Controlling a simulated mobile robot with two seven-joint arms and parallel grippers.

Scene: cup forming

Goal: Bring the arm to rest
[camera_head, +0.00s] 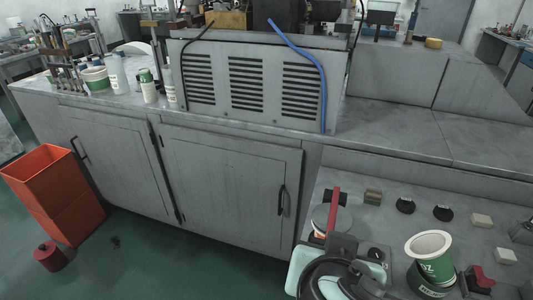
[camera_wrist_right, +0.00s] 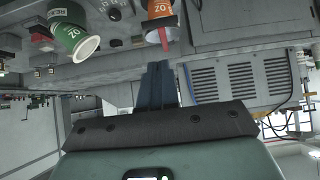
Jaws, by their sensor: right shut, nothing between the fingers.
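My right arm (camera_head: 343,275), mint green and black, shows at the bottom of the head view, over the bench on the right. In the upside-down right wrist view, my right gripper (camera_wrist_right: 156,66) is shut and its dark fingers hold nothing. An orange cup (camera_wrist_right: 160,9) and a red bar (camera_wrist_right: 163,38) show beyond the fingertips; whether they touch cannot be told. In the head view, the orange cup (camera_head: 319,235) is partly hidden behind my arm, beside the red bar (camera_head: 334,204). My left gripper is not in view.
A green cup (camera_head: 436,264) with a white rim stands right of my arm, near a red switch (camera_head: 481,279). Black knobs (camera_head: 405,205) and pale blocks (camera_head: 480,220) sit on the bench. A vented grey machine (camera_head: 262,85) stands behind. An orange bin (camera_head: 58,195) is on the floor at left.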

